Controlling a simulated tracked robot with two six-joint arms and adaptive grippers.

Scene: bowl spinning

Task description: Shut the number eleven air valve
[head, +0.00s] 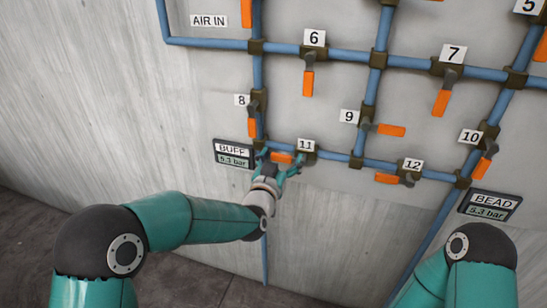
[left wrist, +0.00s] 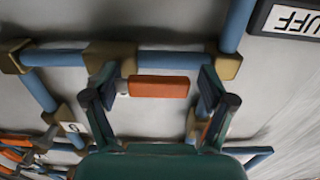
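The number eleven valve (head: 307,158) sits on a blue horizontal pipe under its "11" label (head: 305,145). Its orange handle (head: 281,157) points left, lying along the pipe. My left gripper (head: 277,168) is at this handle, fingers spread. In the left wrist view, the orange handle (left wrist: 160,87) lies crosswise between the two open fingers (left wrist: 158,88), one near the pivot end and one beyond the free end. A gap shows at the free end; contact at the pivot end is unclear. My right gripper is out of view; only its arm shows at lower right.
Valve 8's handle (head: 252,128) hangs just above left of my gripper, near the BUFF display (head: 234,153) reading 5.3 bar. Valve 9's handle (head: 391,130) and valve 12's handle (head: 387,178) are to the right. The wall below the pipes is mostly clear.

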